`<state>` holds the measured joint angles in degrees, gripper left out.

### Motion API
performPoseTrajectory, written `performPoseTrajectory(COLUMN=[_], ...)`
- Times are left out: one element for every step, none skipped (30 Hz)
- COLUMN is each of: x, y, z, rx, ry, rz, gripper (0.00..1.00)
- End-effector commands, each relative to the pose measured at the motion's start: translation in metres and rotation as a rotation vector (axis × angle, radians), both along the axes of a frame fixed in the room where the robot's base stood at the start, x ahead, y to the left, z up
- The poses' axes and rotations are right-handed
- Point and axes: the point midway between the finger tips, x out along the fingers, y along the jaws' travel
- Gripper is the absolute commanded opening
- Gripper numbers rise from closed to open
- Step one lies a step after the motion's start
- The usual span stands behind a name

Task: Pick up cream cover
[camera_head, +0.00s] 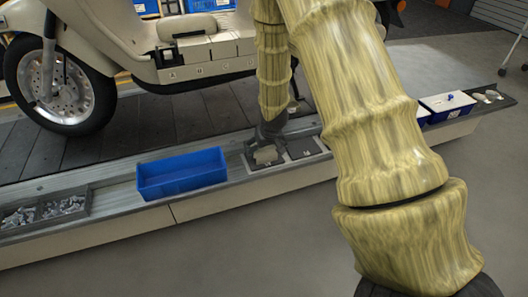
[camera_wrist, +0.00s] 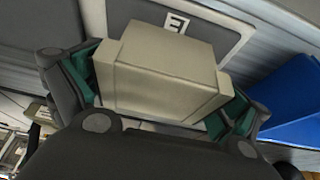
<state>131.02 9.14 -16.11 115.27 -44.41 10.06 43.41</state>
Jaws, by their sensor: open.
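The cream cover (camera_wrist: 165,68) is a blocky, box-like piece. In the wrist view it lies between the two green-padded fingers of my gripper (camera_wrist: 156,96), which are open on either side of it. Whether the pads touch it cannot be told. It sits on a grey tray (camera_wrist: 228,30) with a white label with a black letter, which looks like an E. In the head view the cover (camera_head: 266,155) shows small, with my gripper (camera_head: 268,138) right above it. My arm and gripper hide part of it.
A blue bin (camera_head: 182,174) stands left of the cover on the ledge, and a second tray (camera_head: 303,147) lies to its right. A metal-parts tray (camera_head: 45,210) is at far left. A cream scooter (camera_head: 130,50) stands behind on the slats (camera_head: 165,125). A blue-and-white box (camera_head: 447,106) is at right.

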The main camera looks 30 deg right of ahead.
Motion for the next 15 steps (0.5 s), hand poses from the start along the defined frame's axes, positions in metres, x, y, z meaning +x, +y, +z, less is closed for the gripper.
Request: performPoseTrajectory(x=[0.0003,0.0003,0.0002,0.0001,0.0001,0.0001,0.0001,0.0,0.0001,0.0001,0.0001,0.0001,0.0001,0.0001,0.0001], y=[-0.0001,-0.0001,0.0,0.0,0.0001,0.0001,0.0001,0.0001,0.0002,0.0002,0.0002,0.0002,0.0002,0.0002,0.0002], z=[0.0002,0.0006,0.0008,0.0008,0.0008,0.0008,0.0008,0.0008,0.0008,0.0008,0.0008,0.0008,0.0008,0.0008,0.0008], rx=[0.0,0.0,0.0,0.0,0.0,0.0,0.0,0.0,0.0,0.0,0.0,0.0,0.0,0.0,0.0], ry=[0.0,0.0,0.0,0.0,0.0,0.0,0.0,0.0,0.0,0.0,0.0,0.0,0.0,0.0,0.0], rz=[0.0,0.0,0.0,0.0,0.0,0.0,0.0,0.0,0.0,0.0,0.0,0.001,0.001,0.001,0.001], gripper=[0.99,0.99,0.99,0.99,0.99,0.94,0.88,0.83,0.75,0.7,0.65,0.57,0.52,0.49,0.49])
